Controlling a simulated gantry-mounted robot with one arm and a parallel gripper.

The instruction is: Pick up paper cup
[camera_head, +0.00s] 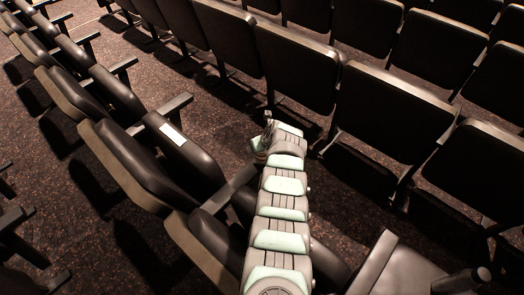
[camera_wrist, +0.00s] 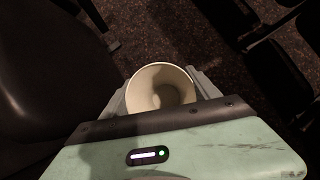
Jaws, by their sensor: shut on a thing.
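A pale cream paper cup (camera_wrist: 160,88) shows in the wrist view with its round open mouth facing the camera. My gripper (camera_wrist: 161,96) has a finger on each side of the cup and is shut on it. The lower part of the cup is hidden by its own rim and my gripper body. In the head view my gripper (camera_head: 262,147) is at the end of my arm, above the aisle floor between seat rows. The cup is too small there to make out clearly.
Rows of dark folding seats fill the place. A seat with a white label (camera_head: 172,134) stands just left of my gripper, and seat backs (camera_head: 295,70) stand to the right. The speckled carpet (camera_head: 225,110) between the rows is a narrow clear strip.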

